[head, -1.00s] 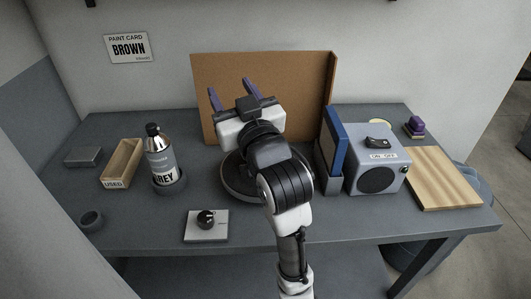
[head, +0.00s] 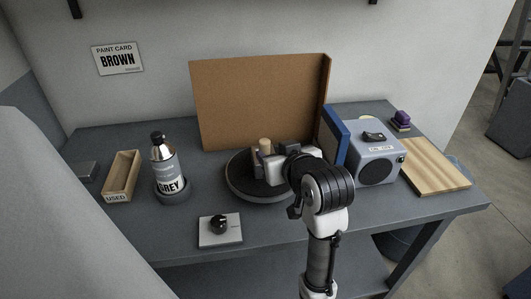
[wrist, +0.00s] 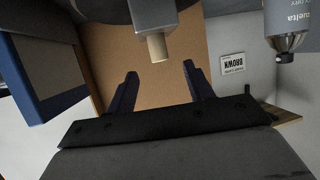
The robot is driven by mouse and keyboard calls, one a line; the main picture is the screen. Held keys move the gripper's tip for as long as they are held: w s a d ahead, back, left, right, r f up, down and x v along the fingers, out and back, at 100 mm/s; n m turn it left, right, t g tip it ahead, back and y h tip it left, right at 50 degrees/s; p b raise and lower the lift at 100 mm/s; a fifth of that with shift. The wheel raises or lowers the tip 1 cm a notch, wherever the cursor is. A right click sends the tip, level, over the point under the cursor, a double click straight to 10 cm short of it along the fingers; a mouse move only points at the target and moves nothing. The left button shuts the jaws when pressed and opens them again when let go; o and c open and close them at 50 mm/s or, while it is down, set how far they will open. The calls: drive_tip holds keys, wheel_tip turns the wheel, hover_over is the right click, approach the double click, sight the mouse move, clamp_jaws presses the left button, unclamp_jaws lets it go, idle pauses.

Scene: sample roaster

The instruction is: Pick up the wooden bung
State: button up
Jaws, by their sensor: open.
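The wooden bung (head: 265,145) is a short pale cylinder standing upright above the round dark turntable (head: 238,190), in front of the brown board. In the wrist view, which is upside down, the bung (wrist: 157,47) sits on a grey piece (wrist: 152,13). My gripper (head: 269,158) is low over the turntable, its fingers pointing at the bung from the right. In the wrist view my gripper (wrist: 158,78) is open and empty, and the bung shows beyond the fingertips, roughly in line with the gap. The head view partly hides the fingers.
The brown board (head: 255,100) stands behind. A blue panel (head: 335,137) and grey speaker box (head: 372,155) are close on the right. A spray can (head: 165,168) and USED tray (head: 121,177) stand left; a knob box (head: 220,232) lies in front.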

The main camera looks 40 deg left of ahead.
sight(263, 142)
drive_tip(key=p+x, duration=0.2)
drive_tip(key=x, duration=0.8)
drive_tip(key=shift+w+a+r, duration=0.1)
drive_tip(key=shift+w+a, duration=0.05)
drive_tip(key=shift+w, duration=0.1)
drive_tip(key=c, duration=1.1)
drive_tip(key=shift+r, duration=0.1)
